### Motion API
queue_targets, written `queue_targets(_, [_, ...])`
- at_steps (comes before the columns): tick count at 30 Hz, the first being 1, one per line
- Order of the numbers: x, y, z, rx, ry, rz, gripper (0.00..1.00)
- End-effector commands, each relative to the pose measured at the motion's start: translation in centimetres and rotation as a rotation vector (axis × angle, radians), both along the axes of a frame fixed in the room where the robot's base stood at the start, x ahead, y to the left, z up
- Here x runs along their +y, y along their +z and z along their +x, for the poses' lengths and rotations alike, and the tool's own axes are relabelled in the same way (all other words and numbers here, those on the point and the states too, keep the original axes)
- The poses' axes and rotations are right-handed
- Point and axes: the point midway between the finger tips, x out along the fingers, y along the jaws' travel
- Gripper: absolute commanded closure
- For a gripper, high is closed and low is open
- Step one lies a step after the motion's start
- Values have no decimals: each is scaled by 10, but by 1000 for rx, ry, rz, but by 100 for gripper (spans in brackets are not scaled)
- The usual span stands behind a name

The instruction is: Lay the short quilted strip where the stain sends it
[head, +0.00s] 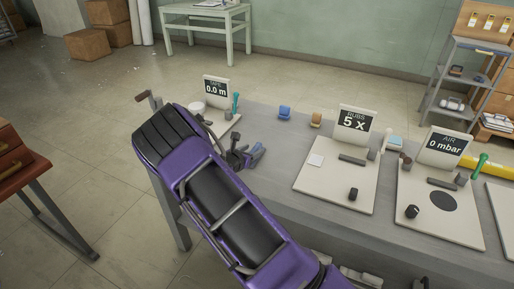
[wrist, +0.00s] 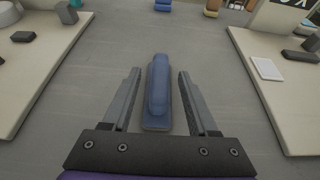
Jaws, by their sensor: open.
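My gripper (wrist: 159,73) is open in the wrist view. Its two fingers point forward over the grey bench, on either side of a blue strip-like piece (wrist: 157,97). This piece has a raised, rounded ridge on a flat base; a gap shows on each side, so it is not gripped. In the head view my gripper (head: 245,156) is low over the bench, beside the same blue piece (head: 257,152). I cannot tell whether it is quilted. A smaller blue piece (head: 285,112) and a tan piece (head: 316,119) stand farther back. I cannot identify a stain.
The grey bench (head: 262,122) carries pale boards with signs: "TAPE 0.0 m" (head: 215,91), "RUBS 5 x" (head: 356,121) and "AIR 0 mbar" (head: 443,147). The rubs board holds a white square (head: 316,160); the air board has a dark round patch (head: 444,201).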

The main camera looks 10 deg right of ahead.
Motion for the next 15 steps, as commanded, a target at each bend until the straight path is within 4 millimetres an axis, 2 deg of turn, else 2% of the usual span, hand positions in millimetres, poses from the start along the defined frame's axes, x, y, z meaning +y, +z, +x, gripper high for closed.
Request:
queue_targets(6, [23,17,-32,-1,1,1,41])
queue_targets(15, [33,24,-47,-1,-1,-1,41])
